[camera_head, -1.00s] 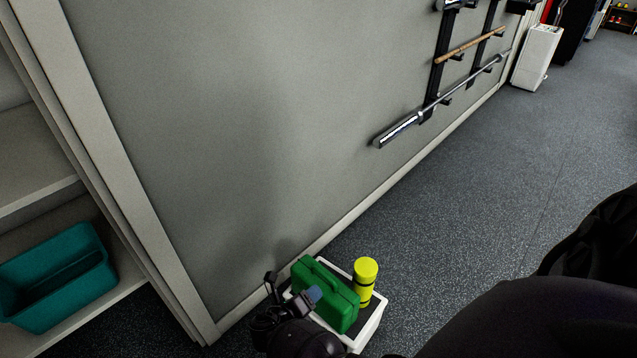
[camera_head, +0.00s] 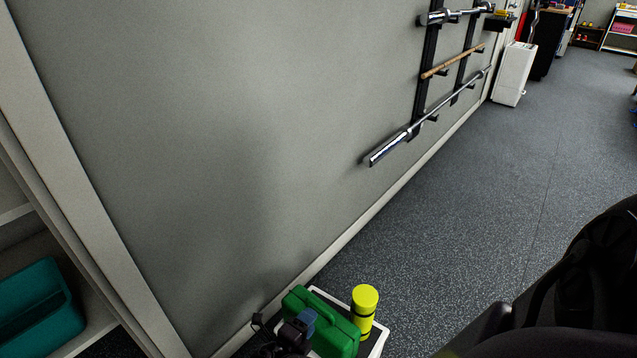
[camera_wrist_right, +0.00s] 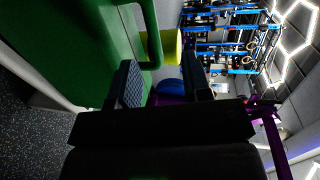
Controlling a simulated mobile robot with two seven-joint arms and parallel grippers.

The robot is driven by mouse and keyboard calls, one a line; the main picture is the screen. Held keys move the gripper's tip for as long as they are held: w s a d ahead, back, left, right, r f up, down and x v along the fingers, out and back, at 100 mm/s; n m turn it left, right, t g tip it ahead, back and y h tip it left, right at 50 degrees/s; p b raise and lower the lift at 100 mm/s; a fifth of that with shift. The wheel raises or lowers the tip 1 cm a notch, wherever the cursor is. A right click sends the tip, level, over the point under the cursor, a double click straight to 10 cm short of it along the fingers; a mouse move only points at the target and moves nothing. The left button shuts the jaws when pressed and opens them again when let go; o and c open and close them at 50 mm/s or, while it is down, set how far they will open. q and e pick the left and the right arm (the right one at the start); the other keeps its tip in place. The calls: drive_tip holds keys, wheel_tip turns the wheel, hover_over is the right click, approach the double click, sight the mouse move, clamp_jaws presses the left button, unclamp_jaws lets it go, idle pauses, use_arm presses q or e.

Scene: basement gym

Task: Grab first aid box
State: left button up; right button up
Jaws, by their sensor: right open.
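The green first aid box (camera_head: 335,337) stands on a small white stand with a dark top (camera_head: 378,338) by the wall, at the bottom of the head view. My right gripper (camera_head: 282,328) is open at the near left side of the box and hides part of it. In the right wrist view the box (camera_wrist_right: 75,50) fills the upper left, with its handle (camera_wrist_right: 154,50) just beyond the gap between the open fingers (camera_wrist_right: 162,80). Nothing is held between the fingers. I cannot tell whether a finger touches the box. My left gripper is not in view.
A yellow-green cylinder (camera_head: 364,309) stands right beside the box on the stand. The grey wall (camera_head: 230,130) is close behind, with barbells on a rack (camera_head: 425,130). A shelf with a teal bin (camera_head: 38,310) is at left. Open floor (camera_head: 450,200) lies to the right.

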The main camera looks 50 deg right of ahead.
sight(321, 311)
drive_tip(key=d, duration=0.1)
drive_tip(key=d+f+b, duration=0.1)
drive_tip(key=d+f, duration=0.1)
drive_tip(key=d, duration=0.1)
drive_tip(key=shift+w+d+r, duration=0.15)
drive_tip(key=shift+w+d, duration=0.05)
drive_tip(key=shift+d, duration=0.15)
clamp_jaws()
idle(1.1)
